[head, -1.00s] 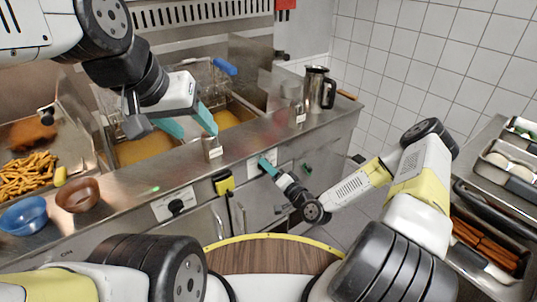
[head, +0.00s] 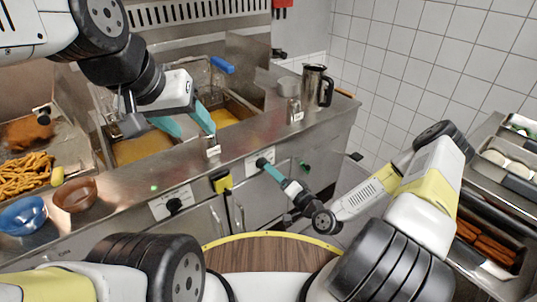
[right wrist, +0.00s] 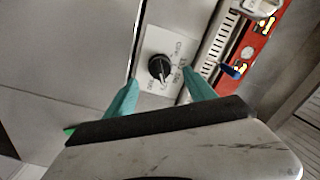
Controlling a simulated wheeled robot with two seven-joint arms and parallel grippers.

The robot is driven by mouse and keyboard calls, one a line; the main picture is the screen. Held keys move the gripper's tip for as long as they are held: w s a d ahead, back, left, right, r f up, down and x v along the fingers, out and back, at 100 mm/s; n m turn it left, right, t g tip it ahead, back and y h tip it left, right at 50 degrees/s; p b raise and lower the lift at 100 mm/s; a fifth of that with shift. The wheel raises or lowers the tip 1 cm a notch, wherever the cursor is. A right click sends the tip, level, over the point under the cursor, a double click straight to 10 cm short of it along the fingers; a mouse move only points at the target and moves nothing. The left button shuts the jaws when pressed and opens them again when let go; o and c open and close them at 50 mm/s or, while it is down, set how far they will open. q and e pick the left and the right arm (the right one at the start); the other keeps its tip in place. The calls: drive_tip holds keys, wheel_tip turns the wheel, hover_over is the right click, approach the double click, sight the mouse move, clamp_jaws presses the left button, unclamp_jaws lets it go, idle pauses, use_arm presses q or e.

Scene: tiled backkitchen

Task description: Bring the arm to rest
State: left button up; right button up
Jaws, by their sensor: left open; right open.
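My left gripper (head: 197,133) is open and empty. Its teal fingers point down over the front rim of the fryer (head: 240,150), close to a small metal holder with a label (head: 212,149). My right gripper (head: 270,170) is low in front of the fryer's front panel. In the right wrist view my right gripper (right wrist: 159,80) is open, with nothing held between its teal fingers. A black knob (right wrist: 160,67) on a white plate shows beyond and between the fingertips. I cannot tell how far the fingers are from the panel.
A steel jug (head: 316,87) and a labelled shaker (head: 294,108) stand on the right of the counter. A blue bowl (head: 22,215) and a brown bowl (head: 75,195) sit at the left. A rack with trays (head: 505,165) stands at the right. Floor shows between fryer and rack.

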drive_tip(key=v, duration=0.2)
drive_tip(key=shift+s+d, duration=0.1)
drive_tip(key=shift+s, duration=0.15)
drive_tip(key=w+d+r+n+g+h, duration=0.3)
drive_tip(key=d+r+n+g+h, duration=0.4)
drive_tip(key=d+r, duration=0.35)
drive_tip(key=s+d+r+h, duration=0.2)
drive_tip(key=s+r, duration=0.1)
drive_tip(key=r, duration=0.3)
drive_tip(key=s+d+r+h, duration=0.1)
drive_tip(key=s+r, duration=0.2)
drive_tip(key=r, duration=0.4)
drive_tip(key=s+a+r, duration=0.2)
drive_tip(key=s+r, duration=0.3)
drive_tip(key=s, duration=0.4)
drive_tip(key=s+a+r+m+g+y, duration=0.1)
drive_tip(key=s+a+r, duration=0.1)
drive_tip(key=s+r, duration=0.4)
drive_tip(key=s, duration=0.2)
drive_tip(key=shift+s+r+m+y, duration=0.2)
drive_tip(key=shift+s+m+y, duration=0.1)
drive_tip(key=shift+s, duration=0.1)
